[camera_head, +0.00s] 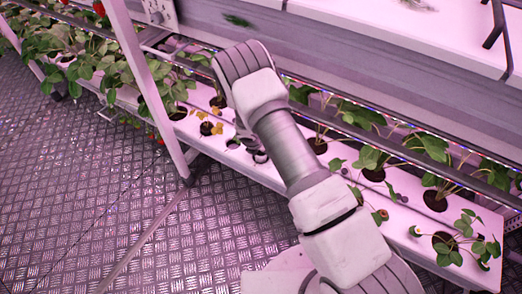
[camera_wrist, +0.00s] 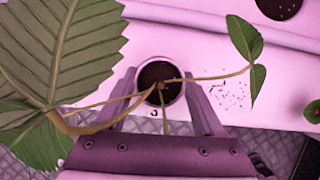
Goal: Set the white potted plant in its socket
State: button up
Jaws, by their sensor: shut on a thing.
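The white potted plant (camera_wrist: 178,98) shows in the wrist view as a pale round rim around dark soil, with thin stems, large leaves at the left and small leaves at the upper right. My gripper (camera_wrist: 163,100) is shut on the pot, one finger on each side. The pot is over or at the white rack channel (camera_wrist: 215,118); I cannot tell its height or whether it sits in a socket. In the head view, my arm hides the gripper and most of the pot's surroundings.
Potted plants stand along the rack (camera_head: 400,215) on both sides of my arm, with leaves close by. Yellowed leaves (camera_head: 212,128) lie to the left. A slanted white post (camera_head: 145,80) stands left of my arm. The patterned metal floor (camera_head: 90,180) is open in front.

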jog(key=shift+f+b, duration=0.3)
jog(key=shift+f, duration=0.1)
jog(key=o, duration=1.4)
jog(key=p+v, duration=0.4)
jog(key=v, duration=0.8)
jog(key=shift+a+p, duration=0.1)
jog(key=shift+p, duration=0.3)
jog(key=shift+s, duration=0.15)
